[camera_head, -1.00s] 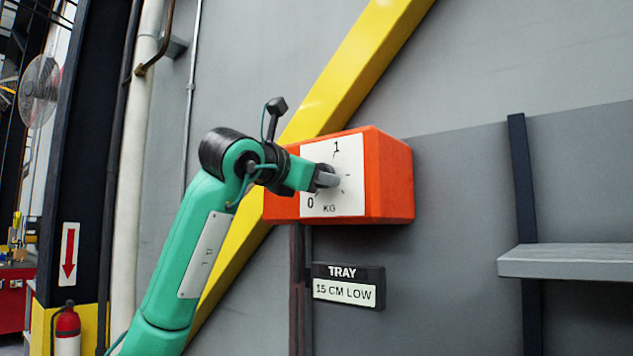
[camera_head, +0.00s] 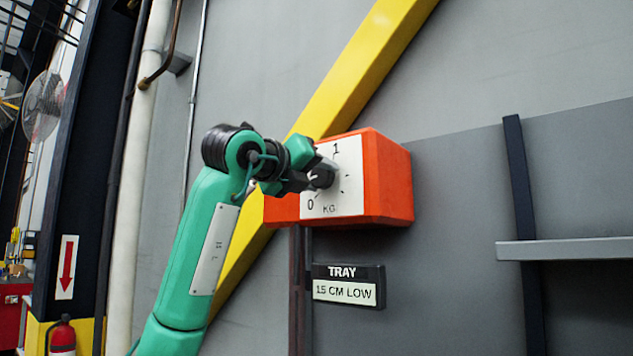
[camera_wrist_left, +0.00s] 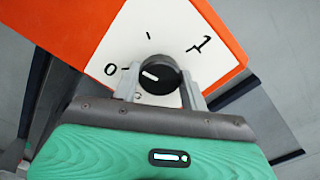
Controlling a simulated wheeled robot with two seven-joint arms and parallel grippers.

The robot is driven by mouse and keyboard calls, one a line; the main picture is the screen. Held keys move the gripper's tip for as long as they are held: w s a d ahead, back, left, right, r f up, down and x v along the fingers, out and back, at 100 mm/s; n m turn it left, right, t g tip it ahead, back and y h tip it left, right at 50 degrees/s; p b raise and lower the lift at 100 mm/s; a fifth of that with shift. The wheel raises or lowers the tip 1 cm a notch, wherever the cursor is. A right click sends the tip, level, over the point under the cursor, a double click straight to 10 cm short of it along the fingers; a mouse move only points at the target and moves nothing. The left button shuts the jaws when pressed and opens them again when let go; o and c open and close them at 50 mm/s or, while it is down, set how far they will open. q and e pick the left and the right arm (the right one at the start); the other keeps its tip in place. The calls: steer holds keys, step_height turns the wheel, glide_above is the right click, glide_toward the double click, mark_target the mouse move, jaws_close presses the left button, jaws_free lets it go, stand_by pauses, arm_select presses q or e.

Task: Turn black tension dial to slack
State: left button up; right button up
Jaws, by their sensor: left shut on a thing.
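The black tension dial (camera_head: 323,177) sits on the white scale plate (camera_head: 349,184) of an orange box on the wall. The plate reads 0, 1 and KG, with tick marks between. In the left wrist view the round dial (camera_wrist_left: 160,74) has a white pointer mark on its left part, toward the 0 side. My left gripper (camera_head: 313,179) is shut on the dial, with one finger on each side of it in the wrist view (camera_wrist_left: 161,84). The gripper is rolled over, and its fingers partly hide the dial in the head view. My right gripper is not in view.
The orange box (camera_head: 389,178) stands out from the grey wall in front of a yellow diagonal beam (camera_head: 360,70). A sign reading TRAY, 15 CM LOW (camera_head: 347,287) hangs below. A grey shelf (camera_head: 570,249) is at the right.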

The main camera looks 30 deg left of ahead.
arm_select(q)
steer(key=n+b, duration=0.1)
steer(key=n, duration=0.2)
steer(key=shift+n+b, duration=0.35)
steer(key=shift+n, duration=1.15)
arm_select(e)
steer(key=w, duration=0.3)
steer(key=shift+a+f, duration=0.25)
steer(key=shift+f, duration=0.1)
arm_select(q)
steer(key=o, duration=1)
steer(key=shift+w, duration=0.1)
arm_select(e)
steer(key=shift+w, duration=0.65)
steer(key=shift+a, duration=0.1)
